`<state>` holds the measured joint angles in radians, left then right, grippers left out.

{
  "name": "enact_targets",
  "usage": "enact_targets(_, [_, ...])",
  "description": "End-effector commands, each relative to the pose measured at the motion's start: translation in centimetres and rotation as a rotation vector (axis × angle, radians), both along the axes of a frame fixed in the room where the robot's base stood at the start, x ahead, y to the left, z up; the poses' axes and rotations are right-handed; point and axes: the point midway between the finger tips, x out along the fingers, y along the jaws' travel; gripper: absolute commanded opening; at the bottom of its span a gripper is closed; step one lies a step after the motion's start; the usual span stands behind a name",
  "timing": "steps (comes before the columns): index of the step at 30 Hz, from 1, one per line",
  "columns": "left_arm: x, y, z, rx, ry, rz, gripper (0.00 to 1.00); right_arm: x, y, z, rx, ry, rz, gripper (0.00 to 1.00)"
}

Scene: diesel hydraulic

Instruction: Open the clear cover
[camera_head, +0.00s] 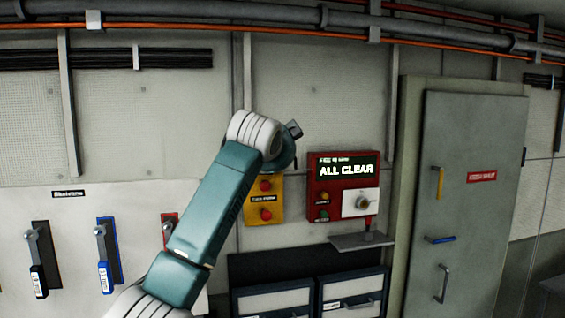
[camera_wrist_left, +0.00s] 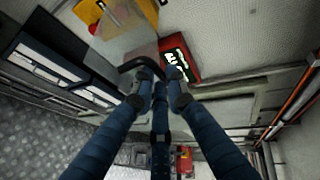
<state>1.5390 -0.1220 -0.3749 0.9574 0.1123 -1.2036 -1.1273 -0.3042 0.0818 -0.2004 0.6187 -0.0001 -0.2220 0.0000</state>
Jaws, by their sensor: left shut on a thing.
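A yellow control box (camera_head: 262,212) with red buttons (camera_head: 266,214) is on the wall, partly hidden behind my left arm. In the left wrist view, a see-through panel, which looks like the clear cover (camera_wrist_left: 126,42), is beside the yellow box (camera_wrist_left: 142,12) and a red button. A black bent handle (camera_wrist_left: 128,67) is at its lower edge. My left gripper (camera_wrist_left: 161,82) has its fingertips at this handle and is shut on it. In the head view the gripper is mostly hidden behind my wrist. My right gripper is in neither view.
A red panel (camera_head: 316,175) reading "ALL CLEAR" is right of the yellow box, above a small shelf (camera_head: 347,241). Levers (camera_head: 104,258) are on the wall at left. A grey door (camera_head: 466,210) is at right. Drawers (camera_head: 272,300) are below.

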Motion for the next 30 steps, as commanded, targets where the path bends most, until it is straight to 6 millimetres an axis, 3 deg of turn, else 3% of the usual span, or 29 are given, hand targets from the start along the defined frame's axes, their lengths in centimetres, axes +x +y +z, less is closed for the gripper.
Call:
enact_targets(10, [0.1, 0.1, 0.0, 0.0, 0.001, 0.002, 0.0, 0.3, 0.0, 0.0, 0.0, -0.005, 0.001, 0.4])
enact_targets(11, [0.1, 0.1, 0.0, 0.0, 0.0, 0.002, 0.17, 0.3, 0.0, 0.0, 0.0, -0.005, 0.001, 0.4])
enact_targets(12, [0.1, 0.1, 0.0, 0.0, 0.0, 0.002, 0.22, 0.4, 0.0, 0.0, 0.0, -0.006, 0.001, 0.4])
enact_targets(25, [-0.1, 0.1, 0.1, 0.0, 0.0, 0.001, 0.22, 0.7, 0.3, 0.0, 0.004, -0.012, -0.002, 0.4])
enact_targets(30, [-1.4, 0.2, 0.6, -0.001, -0.002, 0.001, 0.22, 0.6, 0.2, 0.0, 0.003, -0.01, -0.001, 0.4])
